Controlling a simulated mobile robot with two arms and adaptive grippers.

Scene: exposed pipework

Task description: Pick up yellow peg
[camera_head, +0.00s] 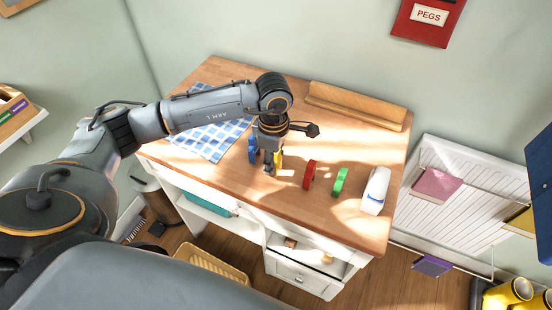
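The yellow peg (279,158) stands on the wooden tabletop, partly hidden by my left gripper. My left gripper (269,171) points down from above, with its fingers right beside the peg in the picture. I cannot tell whether the fingers touch the peg or how far apart they are. A blue peg (252,150) is just left of the gripper, partly covered by it. A red peg (310,174) and a green peg (340,181) stand to the right, clear of the gripper. My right gripper is not in view.
A white object with a blue band (376,191) is at the right of the desk (225,72). A blue checked cloth (213,139) lies at the left, under my arm. A wooden ledge (357,105) runs along the back. The tabletop between ledge and pegs is clear.

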